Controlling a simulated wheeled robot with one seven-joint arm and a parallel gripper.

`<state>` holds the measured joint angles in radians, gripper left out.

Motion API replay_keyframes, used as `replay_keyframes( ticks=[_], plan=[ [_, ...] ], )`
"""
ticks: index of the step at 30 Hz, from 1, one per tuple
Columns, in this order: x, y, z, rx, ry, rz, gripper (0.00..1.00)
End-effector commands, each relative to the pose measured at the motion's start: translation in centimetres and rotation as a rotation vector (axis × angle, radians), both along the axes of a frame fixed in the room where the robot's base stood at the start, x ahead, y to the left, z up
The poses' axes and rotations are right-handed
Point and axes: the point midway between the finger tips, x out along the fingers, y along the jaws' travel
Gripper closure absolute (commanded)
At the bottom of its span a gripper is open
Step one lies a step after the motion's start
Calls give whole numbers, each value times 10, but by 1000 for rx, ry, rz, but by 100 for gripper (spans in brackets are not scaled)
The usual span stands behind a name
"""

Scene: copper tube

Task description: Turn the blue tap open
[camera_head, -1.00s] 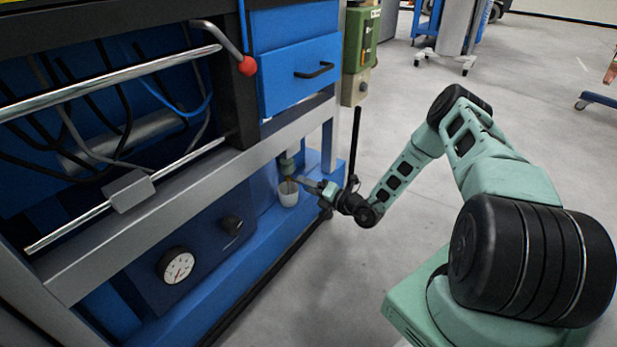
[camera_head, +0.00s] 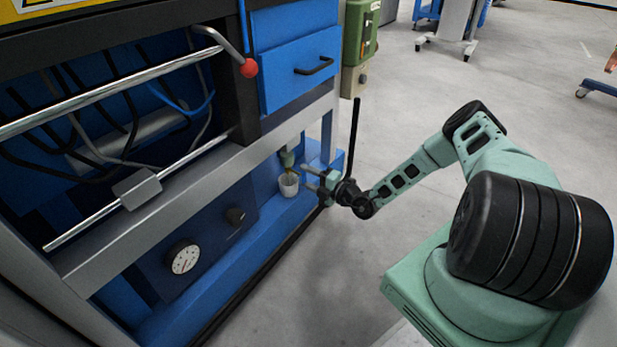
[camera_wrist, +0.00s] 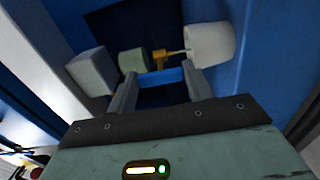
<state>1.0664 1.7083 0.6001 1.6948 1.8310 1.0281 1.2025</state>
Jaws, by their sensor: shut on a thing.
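The blue tap handle (camera_wrist: 168,77) shows in the wrist view as a short bar between the two fingers of my gripper (camera_wrist: 162,80). My gripper is shut on it. Behind the handle is the brass-coloured tap body (camera_wrist: 160,59), joined to a pale green cylinder (camera_wrist: 132,60). In the head view, my gripper (camera_head: 307,178) reaches in at the lower shelf of the bench, its fingers one above the other. The green fitting (camera_head: 287,158) hangs just left of it. The blue handle cannot be made out in the head view.
A white cup (camera_head: 288,185) stands on the blue shelf below the tap; it also shows in the wrist view (camera_wrist: 212,45). A grey block (camera_wrist: 90,70) is close left of the fingers. A grey beam (camera_head: 190,207) runs above the shelf. Open floor (camera_head: 400,130) lies right.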

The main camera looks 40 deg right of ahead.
Motion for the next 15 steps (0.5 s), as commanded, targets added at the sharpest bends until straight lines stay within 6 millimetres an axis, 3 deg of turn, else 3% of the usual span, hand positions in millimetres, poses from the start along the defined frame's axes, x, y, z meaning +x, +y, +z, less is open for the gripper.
replay_keyframes(
  ticks=[10, 11, 12, 13, 15],
  plan=[
    [-2, 2, -2, 2, 5, 4, 72],
    [-2, 2, -2, 2, 5, 4, 44],
    [-2, 2, -2, 2, 5, 4, 32],
    [-2, 2, -2, 2, 4, 4, 27],
    [-1, 1, -1, 2, 4, 3, 27]
  ],
)
